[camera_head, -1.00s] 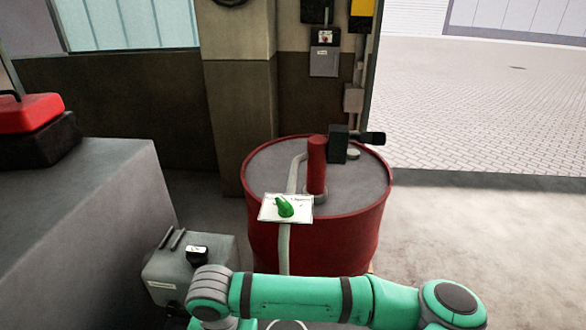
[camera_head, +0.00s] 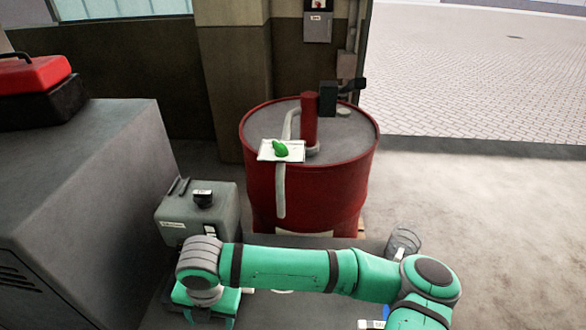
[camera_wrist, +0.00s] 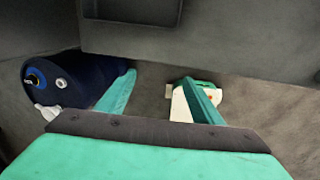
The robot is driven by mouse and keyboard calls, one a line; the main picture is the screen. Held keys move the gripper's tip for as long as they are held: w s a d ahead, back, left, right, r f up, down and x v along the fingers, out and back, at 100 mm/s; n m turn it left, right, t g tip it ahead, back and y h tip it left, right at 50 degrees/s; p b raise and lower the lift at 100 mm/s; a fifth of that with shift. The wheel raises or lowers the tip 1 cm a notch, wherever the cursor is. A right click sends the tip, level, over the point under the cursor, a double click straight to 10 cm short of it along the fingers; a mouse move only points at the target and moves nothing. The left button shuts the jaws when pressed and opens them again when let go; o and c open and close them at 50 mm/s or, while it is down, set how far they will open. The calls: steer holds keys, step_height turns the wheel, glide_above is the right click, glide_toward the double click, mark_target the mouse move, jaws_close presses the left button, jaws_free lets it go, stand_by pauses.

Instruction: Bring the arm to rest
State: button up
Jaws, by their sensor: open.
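My arm, green with dark grey joints, stretches across the bottom of the head view. Its wrist end is at the lower left, in front of the grey canister (camera_head: 205,218), and its elbow is at the lower right. In the wrist view my gripper (camera_wrist: 161,98) is open, its two green fingers wide apart with nothing between them. A dark blue cylindrical container (camera_wrist: 62,82) lies beside and partly behind the left finger. A white and green object (camera_wrist: 181,105) shows by the right finger; I cannot tell whether they touch.
A red drum (camera_head: 310,195) with a hand pump (camera_head: 309,120) stands behind the arm. A clear jar (camera_head: 404,240) is near the elbow. Open floor (camera_head: 490,200) lies at right.

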steer(key=s+a+r+m+y, duration=0.15)
steer(key=a+r+y, duration=0.3)
steer(key=a, duration=0.45)
steer(key=s+a+r+m+y, duration=0.15)
steer(key=a+r+y, duration=0.3)
steer(key=a, duration=0.55)
steer(key=w+a+r+m+t+y, duration=0.1)
steer(key=w+r+m+t+y, duration=0.2)
steer(key=r+m, duration=0.25)
steer(key=w+a+r+m+t+y, duration=0.1)
steer(key=w+r+m+t+y, duration=0.1)
steer(key=r+m+t+y, duration=0.25)
steer(key=w+d+f+m+t+h, duration=0.3)
steer(key=w+d+m+t+h, duration=0.2)
steer(key=d+m+t, duration=0.6)
steer(key=s+d+f+m+h, duration=0.4)
steer(key=d+f+m+h, duration=0.3)
steer(key=d+f+m, duration=0.3)
steer(key=s+d+f+g+h, duration=0.1)
steer(key=s+d+f+h, duration=0.2)
steer(key=s+d, duration=0.6)
steer(key=s+d+f+g+h, duration=0.2)
steer(key=s+d+f, duration=0.6)
steer(key=s, duration=0.7)
steer(key=shift+d+m+h, duration=0.4)
steer(key=shift+d+h, duration=0.15)
steer(key=shift+d, duration=0.45)
steer(key=shift+f, duration=0.1)
steer(key=shift+c, duration=0.3)
